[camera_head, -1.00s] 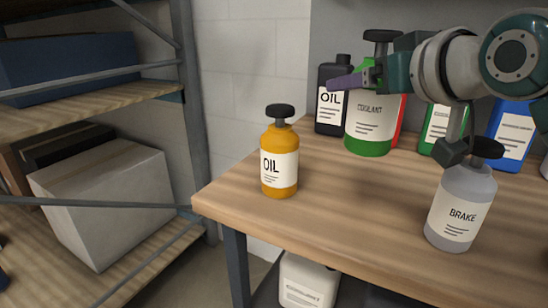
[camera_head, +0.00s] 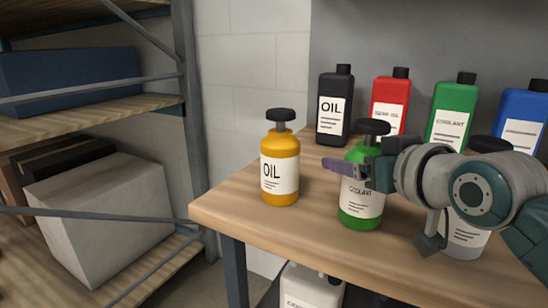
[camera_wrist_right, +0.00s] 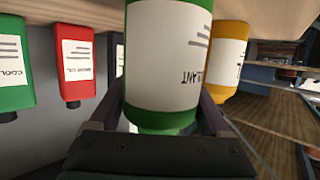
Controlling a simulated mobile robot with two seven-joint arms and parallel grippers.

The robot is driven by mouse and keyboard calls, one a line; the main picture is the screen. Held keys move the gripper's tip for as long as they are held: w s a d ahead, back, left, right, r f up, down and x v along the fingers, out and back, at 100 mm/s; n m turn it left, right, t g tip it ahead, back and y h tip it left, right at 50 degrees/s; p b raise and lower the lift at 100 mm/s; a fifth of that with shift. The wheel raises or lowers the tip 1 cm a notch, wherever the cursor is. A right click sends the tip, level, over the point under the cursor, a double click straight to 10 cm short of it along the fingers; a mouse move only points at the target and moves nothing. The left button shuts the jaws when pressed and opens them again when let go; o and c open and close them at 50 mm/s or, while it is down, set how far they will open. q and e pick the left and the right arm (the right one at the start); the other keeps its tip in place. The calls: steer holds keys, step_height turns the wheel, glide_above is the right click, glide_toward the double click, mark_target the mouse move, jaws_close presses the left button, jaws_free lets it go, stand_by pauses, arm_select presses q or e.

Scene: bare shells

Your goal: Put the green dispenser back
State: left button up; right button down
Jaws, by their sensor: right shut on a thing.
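The green dispenser (camera_head: 362,212) has a black pump top and a white coolant label. It is upright above the front part of the wooden tabletop, between the orange oil dispenser (camera_head: 281,150) and the grey dispenser (camera_head: 462,240). My right gripper (camera_head: 345,170) is shut around its upper body, below the pump. In the right wrist view the green dispenser (camera_wrist_right: 165,75) fills the middle, between the fingers. Its base is cut off there, and I cannot tell whether it touches the table. The grey dispenser is mostly hidden behind my right arm. My left gripper is not in view.
At the back of the table (camera_head: 236,205) stand a black oil bottle (camera_head: 333,120), a red bottle (camera_head: 388,105), a green bottle (camera_head: 450,115) and a blue bottle (camera_head: 520,120). A metal shelf with boxes (camera_head: 100,210) is at the left. Tabletop front left is clear.

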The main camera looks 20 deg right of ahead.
jaws_free()
steer(key=shift+s+r, duration=0.15)
steer(key=d+p+v, duration=0.1)
steer(key=p+v, duration=0.1)
steer(key=v, duration=0.9)
steer(key=s+a+f+n+g, duration=0.1)
steer(key=s+a+f+g, duration=0.2)
steer(key=s, duration=0.3)
steer(key=s+a+f+n+g+y, duration=0.1)
steer(key=s+a+f+g, duration=0.2)
steer(key=s+f+g, duration=0.1)
steer(key=s+a+f+n+g, duration=0.1)
steer(key=s+a+f+g, duration=0.2)
steer(key=s, duration=0.5)
step_height(320, 180, down, 2)
steer(key=shift+a+f+g, duration=0.1)
steer(key=shift+a+g, duration=0.25)
steer(key=shift+g, duration=0.15)
